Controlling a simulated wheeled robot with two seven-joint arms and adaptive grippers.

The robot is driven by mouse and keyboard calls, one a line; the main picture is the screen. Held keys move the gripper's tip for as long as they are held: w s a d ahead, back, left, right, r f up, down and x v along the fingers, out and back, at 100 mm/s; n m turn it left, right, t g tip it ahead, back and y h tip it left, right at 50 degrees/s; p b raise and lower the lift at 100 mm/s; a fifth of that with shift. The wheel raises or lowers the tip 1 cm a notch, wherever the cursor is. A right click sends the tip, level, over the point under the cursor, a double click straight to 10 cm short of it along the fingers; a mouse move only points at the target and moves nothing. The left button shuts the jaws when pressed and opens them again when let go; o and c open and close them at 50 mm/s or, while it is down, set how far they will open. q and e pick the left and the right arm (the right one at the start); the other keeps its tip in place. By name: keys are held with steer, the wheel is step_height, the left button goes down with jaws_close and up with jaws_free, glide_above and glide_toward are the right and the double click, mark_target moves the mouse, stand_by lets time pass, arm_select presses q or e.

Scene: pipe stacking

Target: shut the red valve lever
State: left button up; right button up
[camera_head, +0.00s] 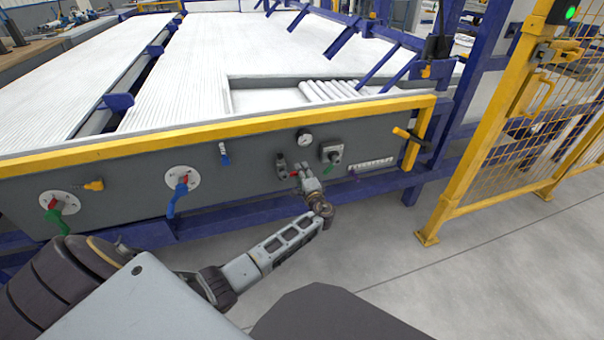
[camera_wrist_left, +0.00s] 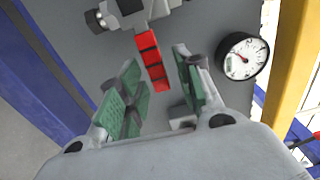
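The red valve lever (camera_wrist_left: 152,62) shows in the left wrist view, sticking out from a grey valve body (camera_wrist_left: 135,12) on the dark panel. Its free end lies between the two green-padded fingers of my left gripper (camera_wrist_left: 158,88), which are apart. I see no clear contact of either finger with the lever. In the head view my left gripper (camera_head: 299,171) is at the panel, and a bit of the red lever (camera_head: 294,174) shows beside it. The gripper partly hides the lever there. My right gripper is not in view.
A round gauge (camera_head: 305,137) sits above the valve, and a grey box with a knob (camera_head: 332,152) is to its right. Other valves with green (camera_head: 62,222) and blue (camera_head: 176,194) handles are further left. A yellow rail (camera_head: 200,134) tops the panel. A yellow fence (camera_head: 500,130) stands right.

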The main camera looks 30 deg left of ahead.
arm_select(q)
steer(key=v, duration=1.1)
steer(key=shift+s+d, duration=0.25)
steer(key=shift+d, duration=0.05)
